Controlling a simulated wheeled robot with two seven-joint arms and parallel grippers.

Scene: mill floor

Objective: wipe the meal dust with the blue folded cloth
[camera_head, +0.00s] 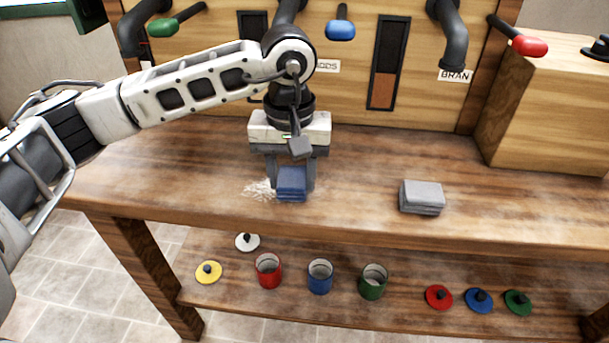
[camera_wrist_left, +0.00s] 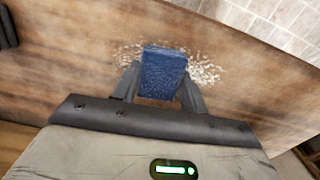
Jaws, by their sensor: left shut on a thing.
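The blue folded cloth (camera_head: 291,186) is held between the fingers of my left gripper (camera_head: 290,178), low at the bench top near its front edge. The left wrist view shows the cloth (camera_wrist_left: 162,73) between the fingertips of the gripper (camera_wrist_left: 160,88). The pale meal dust (camera_head: 259,190) lies on the bench to the left of the cloth. In the left wrist view the dust (camera_wrist_left: 205,70) shows on both sides of the cloth, which covers the middle of the patch. I cannot tell whether the cloth touches the wood. My right gripper is not in view.
A grey folded cloth (camera_head: 422,196) lies on the wooden bench (camera_head: 360,165) to the right. Red (camera_head: 268,272), blue (camera_head: 320,277) and green (camera_head: 373,283) canisters and several lids stand on the shelf below. A wooden box (camera_head: 550,110) stands at the right; chute pipes hang behind.

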